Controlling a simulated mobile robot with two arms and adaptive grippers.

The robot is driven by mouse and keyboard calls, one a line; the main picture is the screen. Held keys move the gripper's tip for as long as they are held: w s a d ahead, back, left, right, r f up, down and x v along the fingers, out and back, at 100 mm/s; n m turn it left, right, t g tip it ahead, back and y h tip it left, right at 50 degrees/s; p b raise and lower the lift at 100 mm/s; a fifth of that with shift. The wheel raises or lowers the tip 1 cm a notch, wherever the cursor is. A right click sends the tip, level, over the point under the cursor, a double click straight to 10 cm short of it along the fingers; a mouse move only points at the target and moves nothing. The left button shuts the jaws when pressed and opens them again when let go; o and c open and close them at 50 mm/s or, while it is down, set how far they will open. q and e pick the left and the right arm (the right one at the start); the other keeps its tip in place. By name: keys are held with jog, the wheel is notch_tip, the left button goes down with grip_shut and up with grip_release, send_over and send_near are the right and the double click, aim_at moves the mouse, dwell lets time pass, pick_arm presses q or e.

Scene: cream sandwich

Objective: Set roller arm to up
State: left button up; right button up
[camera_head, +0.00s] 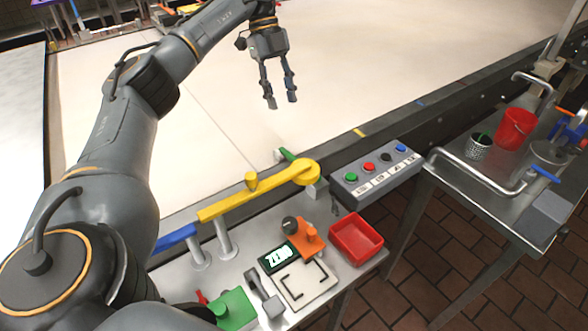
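A long yellow arm (245,203) runs over the near edge of the pale surface, lying nearly level. It has a round hub at its right end and a small yellow knob on top. A blue piece (175,238) shows at its left end. I cannot tell for certain that this is the roller arm. My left gripper (281,101) hangs with its fingers down over the pale surface, beyond the yellow arm and apart from it. Its fingers are apart with nothing between them. My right gripper is not in view.
A control box (376,174) with green, red, black and blue buttons stands right of the hub. A red tray (356,238), an orange-handled device (306,240) and a green block (232,308) sit nearer. A metal side table holds a red bucket (515,128). The pale surface (370,70) is clear.

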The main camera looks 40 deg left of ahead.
aim_at(295, 159)
pick_arm(q)
jog(key=x, duration=1.5)
jog(key=shift+w+a+f, duration=0.1)
jog(key=shift+a, duration=0.1)
grip_shut()
jog(key=shift+p, duration=0.3)
